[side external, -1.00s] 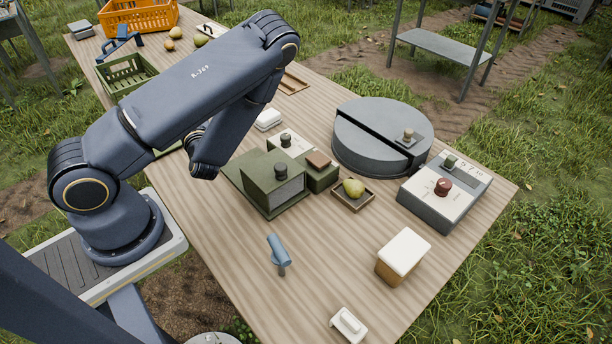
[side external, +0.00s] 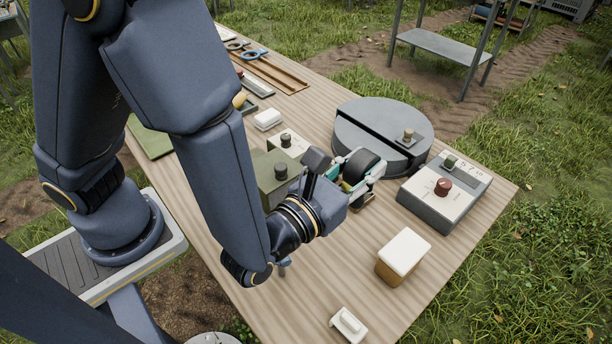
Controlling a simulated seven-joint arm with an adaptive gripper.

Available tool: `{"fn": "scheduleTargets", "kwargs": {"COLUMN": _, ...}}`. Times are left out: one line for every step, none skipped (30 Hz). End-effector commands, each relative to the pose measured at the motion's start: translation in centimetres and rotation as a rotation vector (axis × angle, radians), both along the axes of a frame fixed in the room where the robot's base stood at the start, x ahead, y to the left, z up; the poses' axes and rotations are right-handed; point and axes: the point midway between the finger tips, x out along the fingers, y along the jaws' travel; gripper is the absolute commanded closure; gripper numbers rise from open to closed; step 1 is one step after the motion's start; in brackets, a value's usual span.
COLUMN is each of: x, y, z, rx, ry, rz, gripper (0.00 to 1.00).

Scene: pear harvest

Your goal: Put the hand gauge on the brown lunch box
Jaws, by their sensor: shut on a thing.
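My gripper (side external: 364,182) reaches right from the wrist, above the middle of the table near the grey round case. It is shut on a dark rounded thing (side external: 361,166) with pale and teal parts around it. I cannot tell for sure whether this is the hand gauge, as the fingers and wrist cover part of it. The brown lunch box (side external: 391,272), with a white lid (side external: 404,248), stands upright on the table, below and to the right of my gripper. Its lid is bare, and my gripper is apart from it.
A grey round case (side external: 350,112) stands behind my gripper, and a grey box with a red knob (side external: 442,188) stands to its right. A green box (side external: 270,180) is to its left. A small white block (side external: 348,325) lies at the front. The table around the lunch box is clear.

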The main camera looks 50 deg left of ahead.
Motion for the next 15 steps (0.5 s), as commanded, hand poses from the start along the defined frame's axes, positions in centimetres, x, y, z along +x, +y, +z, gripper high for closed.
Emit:
{"fn": "scheduleTargets", "kwargs": {"x": -0.6, "y": -0.9, "z": 0.4, "rx": -0.003, "ry": -0.001, "rz": -0.027, "gripper": 1.00}}
{"fn": "scheduleTargets", "kwargs": {"x": -0.8, "y": -1.4, "z": 0.5, "rx": -0.002, "ry": -0.001, "rz": -0.039, "gripper": 1.00}}
{"fn": "scheduleTargets", "kwargs": {"x": -1.0, "y": -1.8, "z": 0.6, "rx": -0.001, "ry": -0.001, "rz": -0.050, "gripper": 1.00}}
{"fn": "scheduleTargets", "kwargs": {"x": -1.0, "y": -2.1, "z": 0.6, "rx": -0.001, "ry": 0.000, "rz": -0.057, "gripper": 1.00}}
{"fn": "scheduleTargets", "kwargs": {"x": -0.9, "y": -2.3, "z": 0.5, "rx": 0.000, "ry": 0.000, "rz": -0.061, "gripper": 1.00}}
{"fn": "scheduleTargets", "kwargs": {"x": -0.6, "y": -2.7, "z": 0.2, "rx": 0.000, "ry": -0.001, "rz": -0.065, "gripper": 1.00}}
{"fn": "scheduleTargets", "kwargs": {"x": -0.1, "y": -2.9, "z": 0.0, "rx": 0.001, "ry": -0.001, "rz": -0.064, "gripper": 1.00}}
{"fn": "scheduleTargets", "kwargs": {"x": 0.4, "y": -3.2, "z": -0.3, "rx": 0.000, "ry": -0.001, "rz": -0.064, "gripper": 1.00}}
{"fn": "scheduleTargets", "kwargs": {"x": 1.3, "y": -3.7, "z": -0.8, "rx": 0.000, "ry": -0.001, "rz": -0.063, "gripper": 1.00}}
{"fn": "scheduleTargets", "kwargs": {"x": 2.0, "y": -4.0, "z": -1.1, "rx": 0.000, "ry": -0.001, "rz": -0.061, "gripper": 1.00}}
{"fn": "scheduleTargets", "kwargs": {"x": 2.8, "y": -4.4, "z": -1.5, "rx": 0.000, "ry": -0.001, "rz": -0.062, "gripper": 1.00}}
{"fn": "scheduleTargets", "kwargs": {"x": 3.8, "y": -4.9, "z": -2.0, "rx": -0.001, "ry": 0.000, "rz": -0.062, "gripper": 1.00}}
{"fn": "scheduleTargets", "kwargs": {"x": 4.5, "y": -5.3, "z": -2.4, "rx": 0.000, "ry": -0.001, "rz": -0.062, "gripper": 1.00}}
{"fn": "scheduleTargets", "kwargs": {"x": 5.2, "y": -5.7, "z": -2.7, "rx": 0.000, "ry": -0.001, "rz": -0.061, "gripper": 1.00}}
{"fn": "scheduleTargets", "kwargs": {"x": 6.2, "y": -6.2, "z": -3.2, "rx": 0.000, "ry": -0.001, "rz": -0.062, "gripper": 1.00}}
